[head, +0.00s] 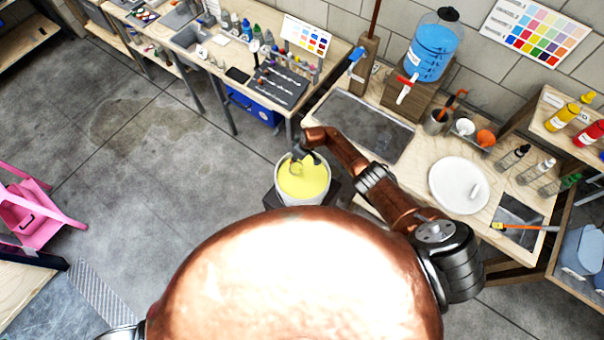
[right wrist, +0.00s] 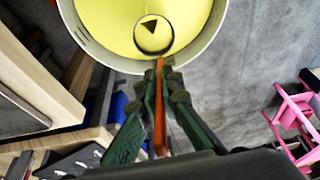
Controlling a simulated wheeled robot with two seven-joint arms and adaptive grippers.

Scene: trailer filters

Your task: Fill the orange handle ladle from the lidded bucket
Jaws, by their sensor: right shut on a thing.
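The open bucket (head: 278,196) holds yellow liquid and stands below the bench's left end; its rim also shows in the right wrist view (right wrist: 85,45). Its likely lid, a white disc with a handle (head: 455,180), lies on the bench. My right gripper (head: 308,155) is above the bucket's far rim. In the right wrist view, my right gripper (right wrist: 165,82) is shut on the orange handle of the ladle (right wrist: 159,112). The ladle's round bowl is over or in the yellow liquid; its depth is unclear. Yellow shows within the bowl's ring, with a dark triangle. My left gripper is out of view.
A cup of tools (head: 437,121) and several bottles stand to the right. A pink chair (head: 30,215) is far left. The floor left of the bucket is clear.

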